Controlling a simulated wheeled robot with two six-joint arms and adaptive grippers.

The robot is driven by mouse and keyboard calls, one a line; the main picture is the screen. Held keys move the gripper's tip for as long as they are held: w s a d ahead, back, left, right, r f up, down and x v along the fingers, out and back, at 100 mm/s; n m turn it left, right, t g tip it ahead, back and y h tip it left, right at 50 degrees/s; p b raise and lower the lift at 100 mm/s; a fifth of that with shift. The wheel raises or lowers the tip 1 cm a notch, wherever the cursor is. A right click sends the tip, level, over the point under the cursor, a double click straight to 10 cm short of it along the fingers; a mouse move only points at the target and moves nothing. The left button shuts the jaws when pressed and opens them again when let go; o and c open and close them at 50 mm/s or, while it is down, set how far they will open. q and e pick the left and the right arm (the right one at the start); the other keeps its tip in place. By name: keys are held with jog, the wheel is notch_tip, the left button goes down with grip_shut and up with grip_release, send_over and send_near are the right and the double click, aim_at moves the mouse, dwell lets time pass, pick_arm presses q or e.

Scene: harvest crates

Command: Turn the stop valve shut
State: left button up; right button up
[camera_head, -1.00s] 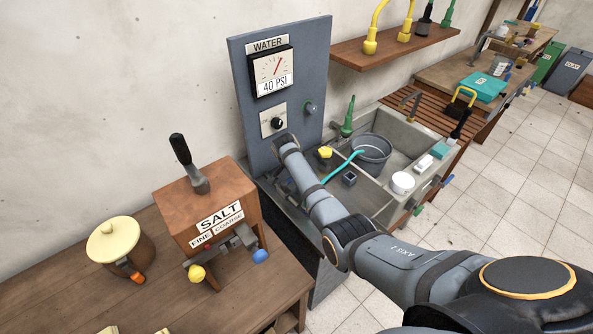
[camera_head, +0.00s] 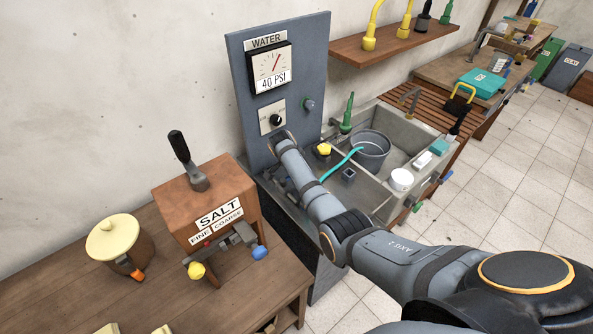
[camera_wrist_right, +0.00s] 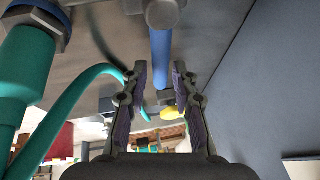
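In the right wrist view, a blue lever handle (camera_wrist_right: 160,58) extends from a round grey valve body (camera_wrist_right: 162,12). My right gripper (camera_wrist_right: 160,85) is open, with its two dark padded fingers on either side of the handle's end. Gaps show between the handle and both fingers; I cannot tell how deep it sits between them. In the head view my right arm reaches over the near side of the sink and hides its gripper and the blue handle. The grey water panel (camera_head: 240,75) carries a gauge (camera_head: 271,68) reading 40 PSI. My left gripper is not in view.
A teal hose (camera_head: 340,165) runs beside my arm; it also curves along the left in the wrist view (camera_wrist_right: 50,125). A yellow knob (camera_head: 323,149) and a grey tub (camera_head: 371,150) are nearby. The salt dispenser (camera_head: 205,207) stands left of my arm.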

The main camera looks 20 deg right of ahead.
jog(key=shift+o, duration=0.5)
jog(key=shift+a+r, duration=0.15)
jog(key=shift+r, duration=0.05)
jog(key=v, duration=1.1)
jog(key=shift+s+r, duration=0.15)
jog(key=shift+r, duration=0.05)
